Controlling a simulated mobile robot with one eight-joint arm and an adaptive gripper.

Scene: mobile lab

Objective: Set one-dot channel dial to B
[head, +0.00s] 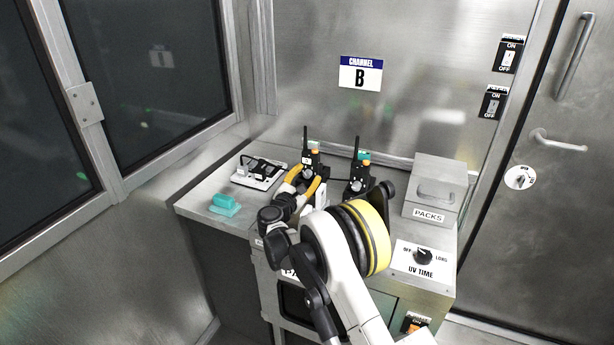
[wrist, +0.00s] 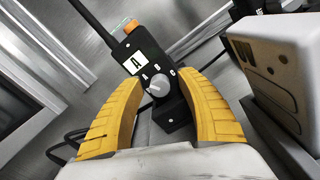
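A black radio with an antenna stands on the counter in the head view (head: 312,157), with a second similar radio (head: 359,174) to its right. The wrist view shows one radio close up (wrist: 150,62), with a white label "A" and an orange and green top. Its grey round dial (wrist: 158,86) has small letters around it, and its exact setting is too small to read. No dot mark is clear on either radio. My gripper (wrist: 161,84) is open, its yellow curved fingers on either side of the dial, with gaps showing. In the head view my gripper (head: 308,176) is at the left radio.
A "CHANNEL B" sign (head: 360,73) hangs on the back wall. A white tray with black items (head: 259,171) and a teal object (head: 224,204) lie left. A metal PACKS box (head: 435,187) and a UV TIME dial (head: 423,256) are right.

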